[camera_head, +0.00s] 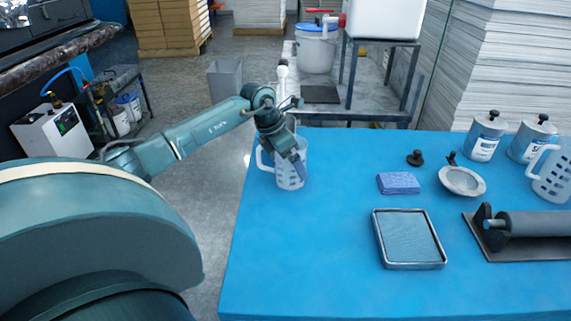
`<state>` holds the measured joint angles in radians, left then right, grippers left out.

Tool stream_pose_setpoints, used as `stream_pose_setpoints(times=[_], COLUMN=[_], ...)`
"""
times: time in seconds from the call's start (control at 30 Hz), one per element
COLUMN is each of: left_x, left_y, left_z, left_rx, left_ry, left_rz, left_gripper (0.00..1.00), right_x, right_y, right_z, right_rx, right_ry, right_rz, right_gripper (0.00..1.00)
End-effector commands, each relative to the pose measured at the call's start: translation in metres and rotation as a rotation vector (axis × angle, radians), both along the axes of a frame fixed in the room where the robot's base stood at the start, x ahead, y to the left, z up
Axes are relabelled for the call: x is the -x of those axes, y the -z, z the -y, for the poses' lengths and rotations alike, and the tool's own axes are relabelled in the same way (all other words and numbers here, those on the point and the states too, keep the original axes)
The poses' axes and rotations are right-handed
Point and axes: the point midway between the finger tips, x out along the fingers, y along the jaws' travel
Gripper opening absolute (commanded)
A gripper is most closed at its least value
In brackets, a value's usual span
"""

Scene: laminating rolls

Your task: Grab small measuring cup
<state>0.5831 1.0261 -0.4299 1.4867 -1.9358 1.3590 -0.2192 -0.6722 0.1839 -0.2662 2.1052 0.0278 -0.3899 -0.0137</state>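A small translucent measuring cup (289,176) with a white handle on its left side stands upright near the left edge of the blue table (310,260). My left gripper (297,163) reaches down over the cup from above, with its fingers at the cup's rim. The cup and the wrist overlap in the view, so whether the fingers are closed on the wall cannot be made out. A second measuring cup (553,180) stands at the right edge of the view. My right gripper is not in view.
On the table are a blue sponge (398,183), a grey tray (409,238), a strainer-like dish (462,181), a black knob (415,158), two lidded canisters (485,137) and a roller on a base (535,223). The table's front left is clear.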

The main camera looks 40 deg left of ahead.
Motion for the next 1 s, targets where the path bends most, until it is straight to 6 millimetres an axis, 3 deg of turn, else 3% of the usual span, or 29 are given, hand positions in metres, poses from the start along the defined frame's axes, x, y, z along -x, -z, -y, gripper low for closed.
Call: stream_pose_setpoints(times=[0.1,0.7,1.0], left_x=[0.0001,0.0001,-0.0005], left_y=[-0.0001,-0.0011,-0.0087], left_z=[-0.0002,-0.0003,-0.0005], left_rx=[0.0,-0.001,-0.001], left_ry=[0.0,0.0,-0.001], left_rz=[0.0,0.001,0.003], left_gripper=[0.98,0.51,0.5], right_x=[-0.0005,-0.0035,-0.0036], right_y=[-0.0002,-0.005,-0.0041], right_z=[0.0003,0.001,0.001], right_rx=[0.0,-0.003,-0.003], right_ry=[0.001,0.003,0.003], right_rz=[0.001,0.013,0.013], right_gripper=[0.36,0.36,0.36])
